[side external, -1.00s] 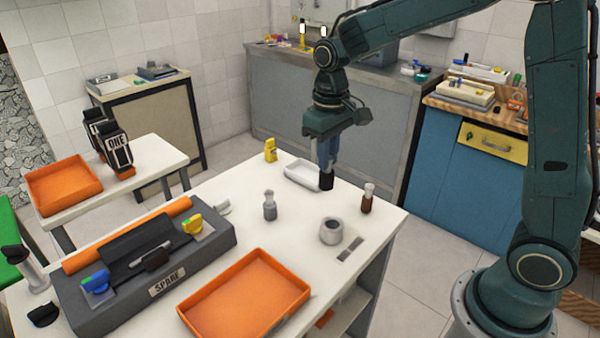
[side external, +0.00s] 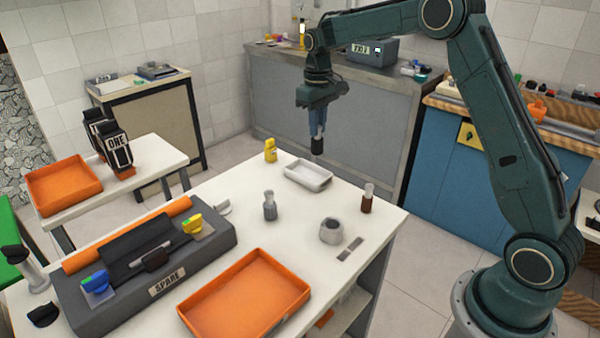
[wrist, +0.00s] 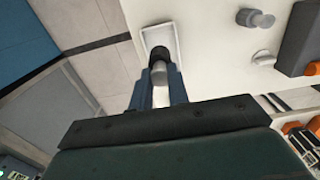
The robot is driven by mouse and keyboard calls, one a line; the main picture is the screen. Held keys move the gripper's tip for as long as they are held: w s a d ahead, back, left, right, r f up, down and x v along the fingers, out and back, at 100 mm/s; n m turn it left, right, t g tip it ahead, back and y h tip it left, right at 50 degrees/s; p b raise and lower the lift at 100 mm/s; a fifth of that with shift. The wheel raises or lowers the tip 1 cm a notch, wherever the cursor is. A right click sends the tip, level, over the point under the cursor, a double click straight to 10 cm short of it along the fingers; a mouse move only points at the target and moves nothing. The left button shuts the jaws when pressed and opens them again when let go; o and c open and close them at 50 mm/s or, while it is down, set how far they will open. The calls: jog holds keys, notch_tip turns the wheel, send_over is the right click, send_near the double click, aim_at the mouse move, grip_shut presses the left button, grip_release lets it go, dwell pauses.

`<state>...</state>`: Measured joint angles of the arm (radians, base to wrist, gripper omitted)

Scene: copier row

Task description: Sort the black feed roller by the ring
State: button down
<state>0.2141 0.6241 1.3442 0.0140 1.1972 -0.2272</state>
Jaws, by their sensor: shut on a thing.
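My gripper (side external: 317,132) is shut on a black feed roller (side external: 317,147), held upright above the table at its far side. In the wrist view the black end of the roller (wrist: 158,55) sticks out past the fingers, and a pale part shows between them. Any ring on it is too small to tell. A white tray (side external: 299,177) stands on the table just below and in front of the roller; it also shows in the wrist view (wrist: 165,37), partly covered by the roller. It looks empty.
A grey roller (side external: 269,207), a dark brown one with a pale top (side external: 367,203) and a round grey holder (side external: 331,231) stand on the table. A yellow piece (side external: 270,152) stands left of the tray. An orange tray (side external: 245,297) and a grey SPARE unit (side external: 205,248) lie nearer.

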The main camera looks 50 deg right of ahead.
aim_at(317, 153)
jog(key=shift+f, duration=0.2)
dwell(0.4)
jog(key=shift+f, duration=4.25)
jog(key=shift+f, duration=0.25)
jog(key=c, duration=1.3)
grip_release()
jog(key=r, duration=1.3)
jog(key=shift+w+r, duration=0.2)
jog(key=shift+r, duration=0.25)
